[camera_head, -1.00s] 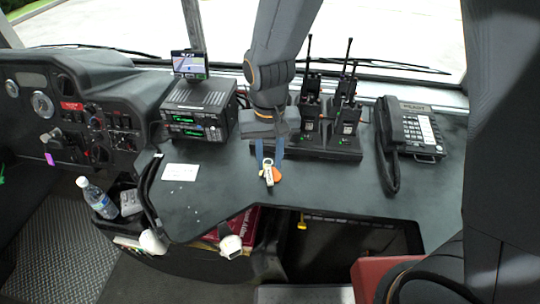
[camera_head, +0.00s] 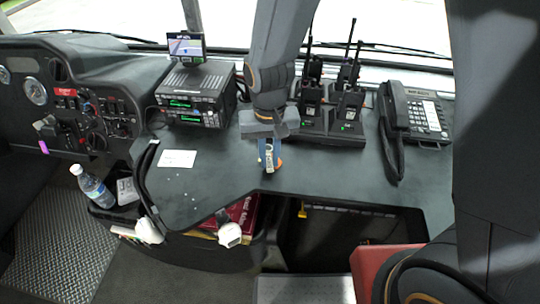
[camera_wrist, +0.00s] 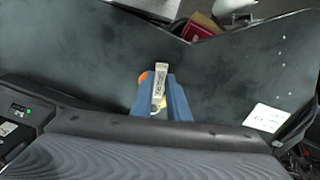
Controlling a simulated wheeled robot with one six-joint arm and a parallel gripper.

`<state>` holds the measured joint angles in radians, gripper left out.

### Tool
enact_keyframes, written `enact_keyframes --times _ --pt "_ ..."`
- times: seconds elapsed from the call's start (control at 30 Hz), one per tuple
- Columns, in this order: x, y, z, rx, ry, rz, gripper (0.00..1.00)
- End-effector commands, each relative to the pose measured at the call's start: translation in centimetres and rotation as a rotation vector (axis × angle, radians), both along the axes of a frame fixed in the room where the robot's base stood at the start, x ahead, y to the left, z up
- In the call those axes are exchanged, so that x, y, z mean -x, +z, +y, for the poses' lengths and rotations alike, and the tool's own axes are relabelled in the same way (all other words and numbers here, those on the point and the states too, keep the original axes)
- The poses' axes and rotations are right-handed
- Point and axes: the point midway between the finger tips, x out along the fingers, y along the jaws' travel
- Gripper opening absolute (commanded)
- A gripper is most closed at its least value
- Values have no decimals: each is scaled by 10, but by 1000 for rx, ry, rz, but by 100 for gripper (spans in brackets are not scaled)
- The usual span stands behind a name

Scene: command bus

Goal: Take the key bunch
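The key bunch (camera_head: 268,160) is at the dark dashboard counter, below my gripper. It has a pale metal tag or key and an orange piece. My gripper (camera_head: 269,156) points down, with its two blue fingers on either side of the pale part. In the wrist view, the pale part of the key bunch (camera_wrist: 159,80) fills the narrow gap between the fingers of my gripper (camera_wrist: 164,94). The orange piece sticks out beside the left finger. I cannot tell whether the fingers press on the bunch or whether it is clear of the counter.
A radio unit (camera_head: 196,95) with a small screen stands left. Handheld radios in a charger (camera_head: 325,125) stand right of my wrist, with a desk phone (camera_head: 425,118) farther right. A white card (camera_head: 177,159) lies left. A bottle (camera_head: 92,186) is at the lower left.

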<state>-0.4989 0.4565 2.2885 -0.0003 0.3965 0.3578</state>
Motion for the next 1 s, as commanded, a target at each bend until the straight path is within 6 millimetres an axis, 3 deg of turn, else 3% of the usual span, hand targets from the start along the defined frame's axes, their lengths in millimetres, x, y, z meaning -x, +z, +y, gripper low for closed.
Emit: enact_keyframes --times 0.1,1.0 --pt "0 0 0 0 0 0 0" --pt "0 12 0 0 -1 0 0"
